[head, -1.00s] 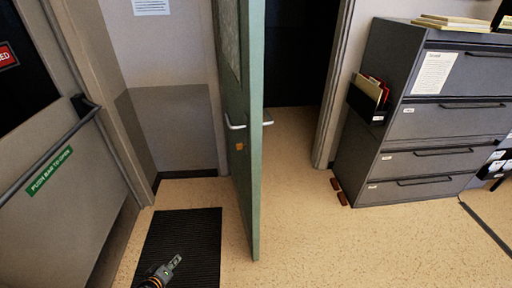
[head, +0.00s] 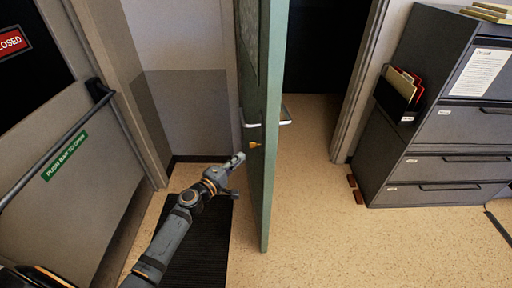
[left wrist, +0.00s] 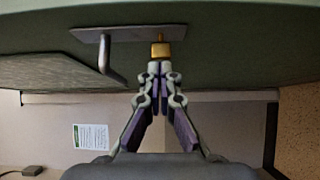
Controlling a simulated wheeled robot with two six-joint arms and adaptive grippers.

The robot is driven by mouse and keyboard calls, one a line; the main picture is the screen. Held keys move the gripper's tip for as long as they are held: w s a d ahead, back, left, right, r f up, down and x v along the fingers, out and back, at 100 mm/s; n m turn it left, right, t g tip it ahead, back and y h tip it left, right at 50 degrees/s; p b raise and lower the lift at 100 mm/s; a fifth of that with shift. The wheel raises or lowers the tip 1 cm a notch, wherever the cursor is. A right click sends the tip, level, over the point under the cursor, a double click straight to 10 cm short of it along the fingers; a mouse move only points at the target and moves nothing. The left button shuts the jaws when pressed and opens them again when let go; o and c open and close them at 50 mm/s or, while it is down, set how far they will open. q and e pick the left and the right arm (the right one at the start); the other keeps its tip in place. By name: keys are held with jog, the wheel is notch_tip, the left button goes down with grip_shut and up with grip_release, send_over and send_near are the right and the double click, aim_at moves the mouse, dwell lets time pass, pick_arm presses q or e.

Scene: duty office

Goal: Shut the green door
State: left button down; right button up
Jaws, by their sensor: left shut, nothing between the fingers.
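The green door (head: 269,190) stands open, seen nearly edge-on in the middle of the head view. It has a silver lever handle (head: 250,124) with a brass knob (head: 255,145) below it. The dark doorway (head: 318,50) is to its right. My left gripper (head: 238,160) is shut and empty, on the left side of the door, just below and left of the handle. In the left wrist view the shut fingertips (left wrist: 160,68) are close to the brass knob (left wrist: 160,48), with the lever (left wrist: 105,55) beside it. I cannot tell whether they touch. My right gripper is not in view.
A grey filing cabinet (head: 436,130) stands right of the doorway, with brown blocks (head: 355,188) on the floor by it. A grey door with a push bar (head: 60,140) is at the left. A black mat (head: 205,245) lies under my left arm. Floor right of the green door is clear.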

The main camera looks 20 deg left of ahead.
aim_at(262, 146)
pick_arm(q)
jog(key=x, duration=0.3)
jog(key=shift+w+d+r+p, duration=0.15)
jog(key=shift+w+r+p, duration=0.1)
jog(key=shift+w+p, duration=0.15)
jog(key=shift+w+d+f+p, duration=0.1)
jog(key=shift+w+d+p, duration=0.15)
jog(key=shift+d, duration=0.35)
jog(key=shift+w+d+f+p, duration=0.1)
jog(key=shift+w+d+p, duration=0.15)
jog(key=shift+d, duration=0.35)
jog(key=shift+w+d+f+p, duration=0.15)
jog(key=shift+w+d, duration=0.1)
jog(key=shift+d, duration=0.35)
jog(key=shift+r, duration=0.1)
